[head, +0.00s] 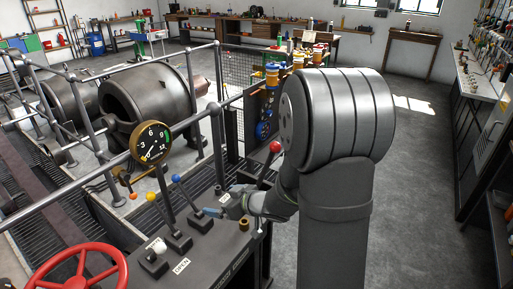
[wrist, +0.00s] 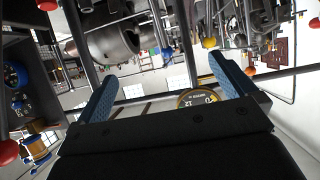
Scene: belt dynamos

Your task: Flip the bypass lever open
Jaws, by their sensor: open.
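My gripper (head: 212,209) is low over the console, partly hidden behind my arm. In the wrist view its two blue-padded fingers (wrist: 160,70) are spread wide with nothing between them. The console (head: 215,250) bears several upright levers. One has an orange-yellow knob (head: 151,197), one a blue knob (head: 176,178) and one a red knob (head: 275,147). A short white knob (head: 158,245) sits nearer the front. A small plate that seems to read OPEN (head: 181,266) lies beside it. I cannot tell which lever is the bypass lever.
A red handwheel (head: 82,272) stands at the front left. A round dial gauge (head: 151,143) rises behind the levers and shows in the wrist view (wrist: 198,97). Grey railings (head: 120,170) run behind the console, with large dark machines (head: 150,105) beyond. The floor at right is clear.

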